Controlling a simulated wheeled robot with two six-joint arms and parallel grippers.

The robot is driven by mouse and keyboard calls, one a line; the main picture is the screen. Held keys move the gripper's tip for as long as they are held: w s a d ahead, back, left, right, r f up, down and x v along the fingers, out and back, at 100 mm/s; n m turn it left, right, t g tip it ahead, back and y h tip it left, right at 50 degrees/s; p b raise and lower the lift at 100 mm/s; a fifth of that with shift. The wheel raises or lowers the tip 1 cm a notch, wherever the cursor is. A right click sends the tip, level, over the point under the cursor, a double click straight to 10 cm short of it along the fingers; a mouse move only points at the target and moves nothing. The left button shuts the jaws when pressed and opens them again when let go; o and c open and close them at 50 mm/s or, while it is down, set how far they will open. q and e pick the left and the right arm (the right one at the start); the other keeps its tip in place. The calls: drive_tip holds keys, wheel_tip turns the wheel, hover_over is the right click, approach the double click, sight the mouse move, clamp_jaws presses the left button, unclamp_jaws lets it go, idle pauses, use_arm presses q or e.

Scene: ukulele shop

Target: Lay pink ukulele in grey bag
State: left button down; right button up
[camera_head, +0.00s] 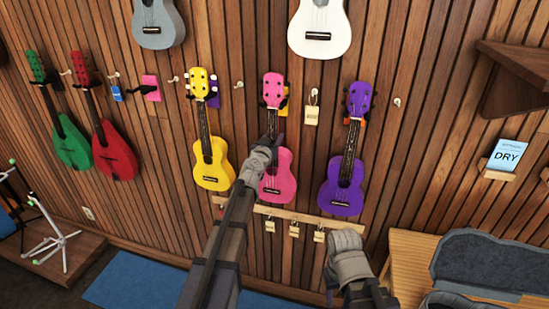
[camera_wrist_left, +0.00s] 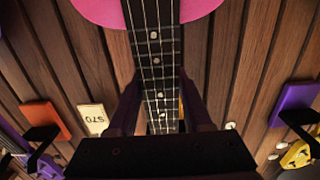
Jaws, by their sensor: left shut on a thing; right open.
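The pink ukulele (camera_head: 279,178) hangs upright against the slatted wall, between a yellow and a purple one. My left gripper (camera_head: 269,142) is shut on its neck just above the body. In the left wrist view the dark fretted neck (camera_wrist_left: 158,75) runs between the fingers, with the pink body (camera_wrist_left: 100,10) at the top. My right gripper (camera_head: 348,260) is open and empty, low in front of the wall; its fingertips are hard to make out. The grey bag (camera_head: 490,262) lies on the wooden bench at the right, partly cut off by the frame edge.
The yellow ukulele (camera_head: 211,165) and purple ukulele (camera_head: 343,185) hang close on either side. A rail with tags (camera_head: 295,214) runs below. The wooden bench (camera_head: 410,262) stands right. A shelf (camera_head: 515,75) and DRY card (camera_head: 507,155) are on the right wall. A stand (camera_head: 55,240) is left.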

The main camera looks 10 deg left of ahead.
use_arm(q)
drive_tip(key=shift+r, duration=0.15)
drive_tip(key=shift+r+p, duration=1.25)
drive_tip(key=shift+p, duration=0.15)
drive_tip(key=shift+s+a, duration=0.1)
drive_tip(key=shift+s, duration=2.4)
drive_tip(key=s, duration=0.6)
drive_tip(key=shift+a, duration=0.1)
idle(0.6)
